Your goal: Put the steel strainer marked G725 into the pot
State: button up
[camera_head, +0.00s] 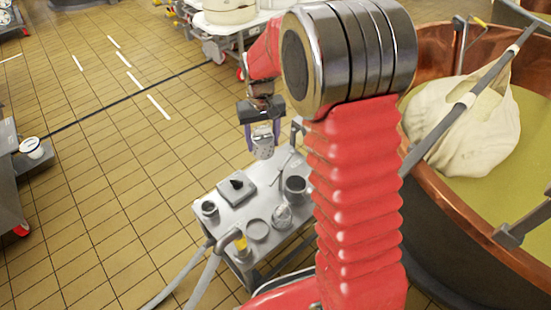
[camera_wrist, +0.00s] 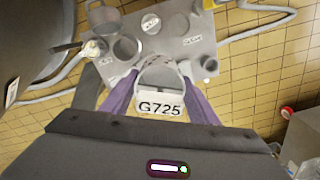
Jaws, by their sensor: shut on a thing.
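My gripper (camera_head: 262,126) is shut on the steel strainer (camera_head: 264,151), a perforated metal cup hanging below the fingers, above the far edge of a grey cart. In the wrist view the strainer (camera_wrist: 158,77) sits between two purple fingers (camera_wrist: 160,100), with its white G725 label facing the camera. A grey, open-topped pot (camera_head: 296,192) stands upright on the right side of the cart, below and to the right of the strainer. What looks like the same pot shows in the wrist view (camera_wrist: 127,48), above and left of the strainer and apart from it.
The cart (camera_head: 226,221) also holds a small cup (camera_head: 209,208), a square tray with a dark item (camera_head: 236,188), a round lid (camera_head: 257,230) and a metal vessel (camera_head: 281,216). A copper vat (camera_head: 470,214) stands to the right.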

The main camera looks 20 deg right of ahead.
jog(key=w+d+f, duration=0.1)
jog(key=d+f, duration=0.5)
jog(key=f, duration=0.3)
jog(key=d+f, duration=0.7)
jog(key=f, duration=0.2)
jog(key=shift+w+d+f, duration=0.2)
jog(key=shift+w+f, duration=0.15)
jog(key=shift+f, duration=0.1)
jog(key=shift+f, duration=2.35)
jog(key=shift+f, duration=2.3)
